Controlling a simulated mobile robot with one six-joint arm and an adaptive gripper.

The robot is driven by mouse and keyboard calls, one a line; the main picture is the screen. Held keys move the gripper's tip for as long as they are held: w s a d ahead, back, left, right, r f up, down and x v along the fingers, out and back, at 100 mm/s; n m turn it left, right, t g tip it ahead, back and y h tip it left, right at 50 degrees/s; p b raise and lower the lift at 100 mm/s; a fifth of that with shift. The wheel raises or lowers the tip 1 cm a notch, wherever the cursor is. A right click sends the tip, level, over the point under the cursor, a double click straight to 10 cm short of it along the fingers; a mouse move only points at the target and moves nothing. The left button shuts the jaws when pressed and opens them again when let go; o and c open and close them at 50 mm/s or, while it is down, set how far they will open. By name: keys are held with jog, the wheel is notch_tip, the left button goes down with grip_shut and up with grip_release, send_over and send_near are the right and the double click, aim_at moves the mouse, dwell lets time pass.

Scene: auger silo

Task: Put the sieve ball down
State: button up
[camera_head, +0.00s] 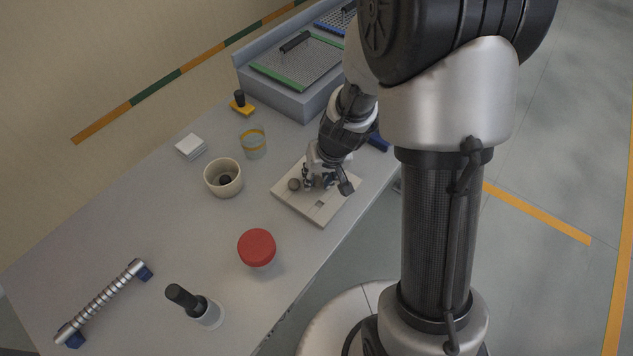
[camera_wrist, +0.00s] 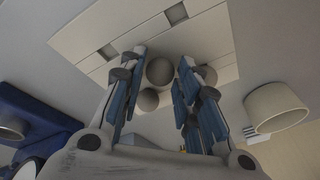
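A grey sieve ball (camera_wrist: 159,71) shows between my fingertips in the wrist view. It looks larger than the other balls, as if closer to the camera. My gripper (camera_wrist: 163,65) appears shut on it, just over a beige board (camera_head: 286,202) with square recesses. My gripper (camera_head: 319,181) hides most of the ball in the camera_head view. One ball (camera_head: 294,185) is visible on the board's left part.
A cream bowl (camera_head: 213,190) with a dark object inside stands left of the board. A glass (camera_head: 253,148) with a yellow band, a red-lidded jar (camera_head: 257,246) and a white stack (camera_head: 190,146) are nearby. The front-left holds a ribbed metal bar (camera_head: 104,301) and a black-handled tool (camera_head: 188,301).

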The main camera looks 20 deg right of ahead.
jog(key=shift+c, duration=0.2)
jog(key=c, duration=0.5)
